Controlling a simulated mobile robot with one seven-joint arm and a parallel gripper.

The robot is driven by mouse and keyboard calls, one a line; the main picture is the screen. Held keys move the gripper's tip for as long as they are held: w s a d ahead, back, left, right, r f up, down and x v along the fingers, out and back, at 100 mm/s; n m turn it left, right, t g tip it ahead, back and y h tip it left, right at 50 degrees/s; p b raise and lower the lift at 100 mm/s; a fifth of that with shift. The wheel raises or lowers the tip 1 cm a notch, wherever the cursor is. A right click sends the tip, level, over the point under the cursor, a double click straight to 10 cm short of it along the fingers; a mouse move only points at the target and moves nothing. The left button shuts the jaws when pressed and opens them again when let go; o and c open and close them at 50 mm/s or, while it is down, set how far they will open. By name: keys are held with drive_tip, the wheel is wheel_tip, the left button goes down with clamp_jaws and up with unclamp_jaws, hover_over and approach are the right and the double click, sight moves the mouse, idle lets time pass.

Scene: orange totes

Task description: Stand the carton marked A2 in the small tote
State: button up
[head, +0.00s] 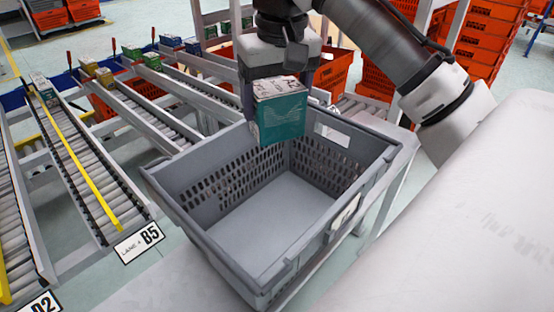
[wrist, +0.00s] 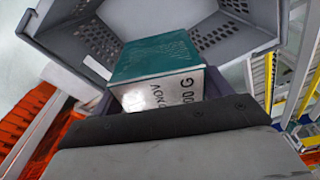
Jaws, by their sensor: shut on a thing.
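A teal and white carton (head: 280,117) hangs in my gripper (head: 277,88) above the back wall of the grey tote. My gripper is shut on it. The carton also shows in the wrist view (wrist: 157,62), with its teal side and a white face with dark print. I cannot read an A2 mark on it. The grey tote (head: 224,260) stands open below, with perforated walls and a bare floor, and looks empty. Its rim also shows in the wrist view (wrist: 110,72). The carton's lower edge is near the tote's back rim; I cannot tell the exact gap.
Roller lanes (head: 85,150) run at the left, with several small cartons at their far ends. A sign reading B5 (head: 139,242) marks one lane. Orange totes (head: 490,50) are stacked at the back right. An orange tote (head: 335,72) stands behind my gripper.

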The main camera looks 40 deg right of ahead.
sight(277, 132)
drive_tip(key=f+b, duration=0.2)
drive_tip(key=f, duration=0.1)
drive_tip(key=s+f+b, duration=0.1)
drive_tip(key=f, duration=0.1)
drive_tip(key=shift+a+f, duration=0.25)
drive_tip(key=shift+a, duration=0.15)
drive_tip(key=shift+w+d+f, duration=0.1)
drive_tip(key=shift+w+f, duration=0.05)
drive_tip(key=shift+f, duration=0.15)
wheel_tip(277, 132, down, 20)
drive_tip(key=shift+r, duration=0.1)
drive_tip(key=shift+f+b, duration=0.3)
drive_tip(key=o, duration=1.1)
drive_tip(key=r, duration=0.4)
drive_tip(key=s+r, duration=0.1)
drive_tip(key=r, duration=0.7)
drive_tip(key=shift+s+a+r, duration=0.2)
drive_tip(key=shift+a+r, duration=0.05)
drive_tip(key=shift+r, duration=0.05)
